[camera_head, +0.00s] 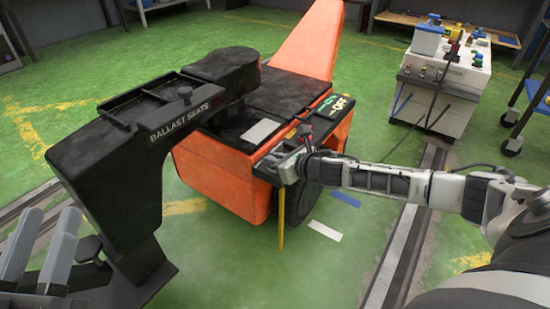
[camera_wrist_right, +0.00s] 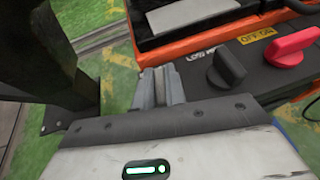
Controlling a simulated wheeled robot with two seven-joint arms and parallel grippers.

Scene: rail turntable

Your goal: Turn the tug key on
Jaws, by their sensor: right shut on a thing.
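The orange and black tug (camera_head: 222,180) stands in the middle of the head view, with an OFF label and a green mark on its top panel. My right gripper (camera_head: 287,168) is at the tug's near right edge, below that panel. In the right wrist view its fingers (camera_wrist_right: 158,88) are shut at the panel's edge, beside partly covered lettering. The key between them is hidden. A black knob (camera_wrist_right: 226,66) and a red knob (camera_wrist_right: 292,47) stand right of the fingers, apart from them. A yellow OFF ON label (camera_wrist_right: 259,36) lies by the red knob.
A black stand marked BALLAST SEATS (camera_head: 110,150) fills the left side close to the tug. A white cabinet (camera_head: 440,90) stands at the back right. Floor rails (camera_head: 392,262) run right of the tug. Open green floor lies behind.

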